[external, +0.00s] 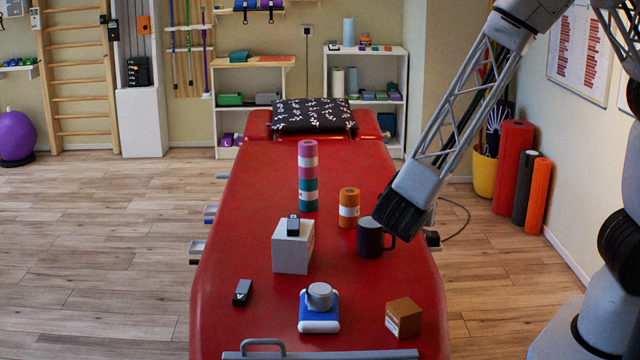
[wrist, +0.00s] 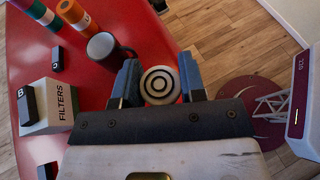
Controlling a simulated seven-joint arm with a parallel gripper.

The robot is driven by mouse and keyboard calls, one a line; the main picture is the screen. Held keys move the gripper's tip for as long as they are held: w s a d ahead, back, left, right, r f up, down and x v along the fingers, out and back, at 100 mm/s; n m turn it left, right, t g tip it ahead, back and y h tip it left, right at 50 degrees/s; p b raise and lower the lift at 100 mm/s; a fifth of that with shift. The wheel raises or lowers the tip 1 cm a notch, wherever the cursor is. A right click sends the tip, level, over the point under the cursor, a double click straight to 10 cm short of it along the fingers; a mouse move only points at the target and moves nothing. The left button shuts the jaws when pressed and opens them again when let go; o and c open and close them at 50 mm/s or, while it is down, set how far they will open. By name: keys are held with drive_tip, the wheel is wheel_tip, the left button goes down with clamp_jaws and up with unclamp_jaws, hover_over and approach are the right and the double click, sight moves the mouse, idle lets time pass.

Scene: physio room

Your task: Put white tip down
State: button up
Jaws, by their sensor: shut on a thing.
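My gripper (wrist: 160,78) is shut on a round-ended piece (wrist: 160,86) in the wrist view. Its end is white with black concentric rings, and one finger presses it from each side. The rest of its length is hidden, so I cannot tell which way its other end points. In the external view my gripper (external: 397,216) is over the right side of the red treatment table (external: 255,185), close to the dark mug (external: 370,238). The fingers and the held piece cannot be made out there.
A white filters box (external: 291,252) bears a small black block (external: 293,225). Another black block (external: 242,292), a blue-and-white device (external: 319,312) and a brown box (external: 404,318) lie nearer. A tall striped stack (external: 307,175) and an orange roll (external: 348,207) stand behind. Red surface between them is bare.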

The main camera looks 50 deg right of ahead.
drive_tip(key=shift+s+a+f+m+g+h, duration=0.1)
drive_tip(key=shift+a+f+m+g+h, duration=0.2)
drive_tip(key=shift+m+g, duration=0.3)
drive_tip(key=shift+s+a+f+m+g+h, duration=0.1)
drive_tip(key=shift+a+f+m+g+h, duration=0.1)
drive_tip(key=shift+a+f+m+g, duration=0.25)
drive_tip(key=a+f+m+g+y, duration=0.3)
drive_tip(key=a+m+g+y, duration=1.1)
drive_tip(key=a+m+g, duration=0.5)
drive_tip(key=w+a+r+m+t+y, duration=0.4)
drive_tip(key=w+a+m+t+y, duration=0.2)
drive_tip(key=w+a+m+t, duration=0.35)
drive_tip(key=w+a+r+m+t+y, duration=0.4)
drive_tip(key=w+a+m+t+y, duration=0.25)
drive_tip(key=w+a+m, duration=0.45)
wheel_tip(320, 180, down, 11)
drive_tip(key=s+a+n, duration=0.1)
drive_tip(key=shift+s+r, duration=0.15)
drive_tip(key=shift+y, duration=0.25)
drive_tip(key=shift+f, duration=3.1)
